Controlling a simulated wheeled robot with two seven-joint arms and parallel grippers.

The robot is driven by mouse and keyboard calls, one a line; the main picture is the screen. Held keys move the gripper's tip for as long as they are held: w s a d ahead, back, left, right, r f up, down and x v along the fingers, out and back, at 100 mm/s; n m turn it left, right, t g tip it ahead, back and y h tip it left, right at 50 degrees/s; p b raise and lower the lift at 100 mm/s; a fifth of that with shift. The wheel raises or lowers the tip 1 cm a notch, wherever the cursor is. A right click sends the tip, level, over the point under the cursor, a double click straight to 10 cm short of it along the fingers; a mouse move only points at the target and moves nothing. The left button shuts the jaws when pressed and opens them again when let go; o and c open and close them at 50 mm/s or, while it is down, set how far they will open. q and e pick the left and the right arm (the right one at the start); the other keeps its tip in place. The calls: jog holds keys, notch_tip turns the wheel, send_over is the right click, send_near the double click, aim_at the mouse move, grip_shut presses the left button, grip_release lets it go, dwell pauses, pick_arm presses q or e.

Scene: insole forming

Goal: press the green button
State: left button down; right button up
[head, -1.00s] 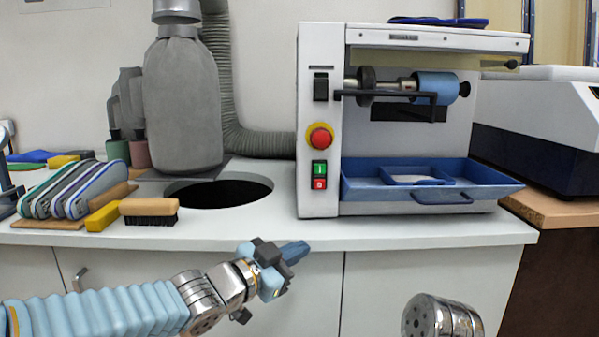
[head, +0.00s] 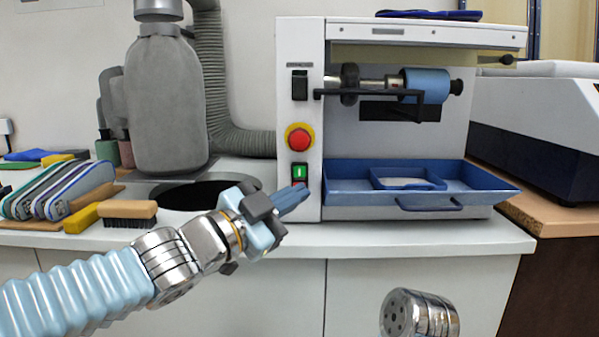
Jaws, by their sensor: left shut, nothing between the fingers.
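The green button (head: 299,171) is on the white front panel of the grinding machine (head: 299,120), below a red emergency knob on a yellow ring (head: 299,138). A red button (head: 299,186) sits right under the green one, partly covered by my gripper. My left gripper (head: 296,195) is shut and empty. Its blue fingertips point right and slightly up, just below the green button in the picture. I cannot tell whether the tips touch the panel. Of my right arm only a metal link shows at the bottom; its gripper is out of view.
A black switch (head: 299,85) is higher on the panel. A blue tray (head: 345,198) juts out right of it. Left are a round hole in the counter (head: 185,193), a brush (head: 128,211) and several insoles (head: 60,190). The counter front (head: 430,243) is clear.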

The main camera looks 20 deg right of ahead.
aim_at(300, 171)
pick_arm(q)
jog(key=w+d+p, duration=0.2)
jog(key=w+p, duration=0.2)
jog(key=w, duration=0.4)
jog(key=shift+d, duration=0.15)
jog(key=shift+w, duration=0.1)
dwell(1.8)
jog(key=shift+w+d, duration=0.1)
jog(key=shift+w, duration=0.25)
